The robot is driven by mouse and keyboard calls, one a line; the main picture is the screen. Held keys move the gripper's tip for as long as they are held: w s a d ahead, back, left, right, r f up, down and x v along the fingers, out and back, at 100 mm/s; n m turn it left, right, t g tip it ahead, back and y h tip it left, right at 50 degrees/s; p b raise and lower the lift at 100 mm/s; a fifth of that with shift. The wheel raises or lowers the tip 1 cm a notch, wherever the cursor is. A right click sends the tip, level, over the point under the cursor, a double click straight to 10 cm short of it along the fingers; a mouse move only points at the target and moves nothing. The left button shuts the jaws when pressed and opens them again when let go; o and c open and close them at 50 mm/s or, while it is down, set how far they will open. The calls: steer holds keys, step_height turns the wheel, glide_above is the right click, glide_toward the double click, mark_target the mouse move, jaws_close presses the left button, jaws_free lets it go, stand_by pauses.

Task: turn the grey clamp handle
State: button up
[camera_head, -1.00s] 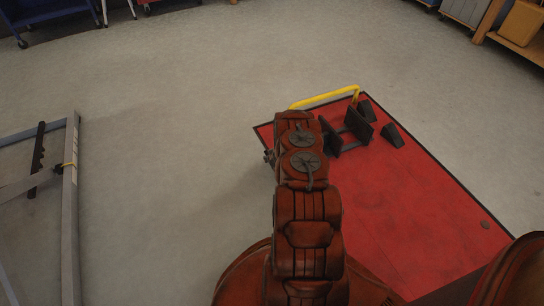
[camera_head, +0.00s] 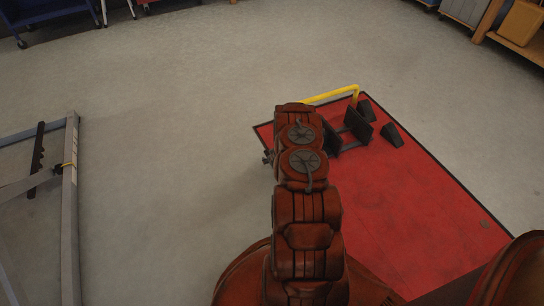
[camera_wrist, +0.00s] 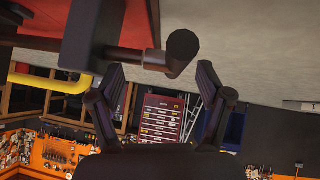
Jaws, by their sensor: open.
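The grey clamp handle (camera_wrist: 183,50) shows in the wrist view as a dark bar with a thick rounded end, attached to a dark clamp block at the upper left. My gripper (camera_wrist: 160,68) is open, one finger to the left and one to the right. The handle's rounded end appears in the gap between the fingertips; whether it touches them I cannot tell. In the head view my arm covers the gripper and most of the handle's area. The black wheel clamp plates (camera_head: 358,125) stand on the red lift platform (camera_head: 400,205) just right of my arm.
A yellow bar (camera_head: 335,95) runs along the platform's far edge; it also shows in the wrist view (camera_wrist: 48,80). A grey metal frame (camera_head: 70,200) stands on the floor at left. Open floor (camera_head: 180,130) lies between. Carts and shelves line the far side.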

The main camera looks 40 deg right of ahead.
steer(key=v, duration=0.9)
steer(key=shift+s+a+r, duration=0.1)
stand_by(0.4)
